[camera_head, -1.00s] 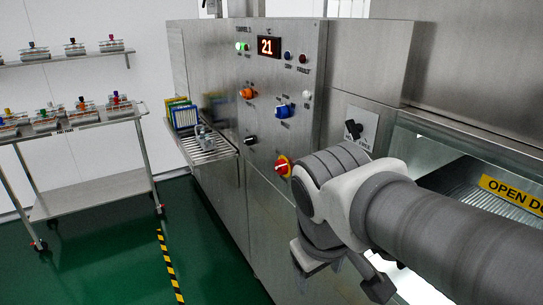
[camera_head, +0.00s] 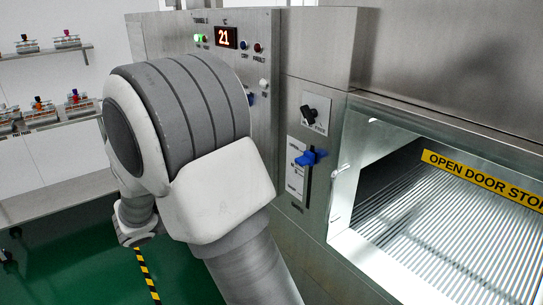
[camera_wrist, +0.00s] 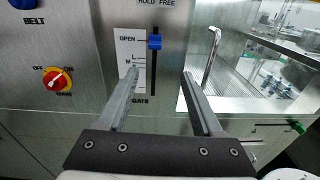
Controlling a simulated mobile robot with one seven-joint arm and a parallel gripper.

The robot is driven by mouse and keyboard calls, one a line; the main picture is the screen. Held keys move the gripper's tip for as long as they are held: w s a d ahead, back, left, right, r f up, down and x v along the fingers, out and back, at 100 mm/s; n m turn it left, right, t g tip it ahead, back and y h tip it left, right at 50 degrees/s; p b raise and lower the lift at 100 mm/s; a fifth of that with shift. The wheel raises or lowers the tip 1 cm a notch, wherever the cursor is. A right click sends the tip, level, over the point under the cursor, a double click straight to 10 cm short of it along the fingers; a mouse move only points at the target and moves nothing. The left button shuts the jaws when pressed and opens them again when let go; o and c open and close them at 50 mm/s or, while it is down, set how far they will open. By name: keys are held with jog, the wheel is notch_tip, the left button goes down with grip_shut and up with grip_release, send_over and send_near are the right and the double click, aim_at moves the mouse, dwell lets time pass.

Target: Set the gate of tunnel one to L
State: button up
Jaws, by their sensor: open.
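The gate control is a blue slider knob (camera_head: 310,157) on a vertical slot, beside a white scale plate (camera_head: 295,168), on the steel front left of the open tunnel. In the wrist view, the blue knob (camera_wrist: 154,42) sits high on the slot, near the OPEN mark. The scale (camera_wrist: 128,50) shows an M lower down, and GATE is printed below; the lowest mark is hard to read. My gripper (camera_wrist: 160,74) is open and empty, its fingertips apart to either side of the slot, below the knob in the picture. It is hidden in the head view.
A black rotary switch (camera_head: 309,115) is above the slider. A thin metal handle (camera_wrist: 212,55) stands right of it, by the tunnel opening (camera_head: 430,205). A red-and-yellow knob (camera_wrist: 58,79) is to the left. Shelves with racks (camera_head: 40,112) stand far left.

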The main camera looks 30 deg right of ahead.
aim_at(298, 162)
jog(key=shift+n+t, duration=0.3)
jog(key=d, duration=0.5)
jog(key=w+d, duration=0.1)
jog(key=d, duration=0.5)
jog(key=w+d, duration=0.1)
jog(key=d, duration=0.5)
grip_shut()
dwell(0.7)
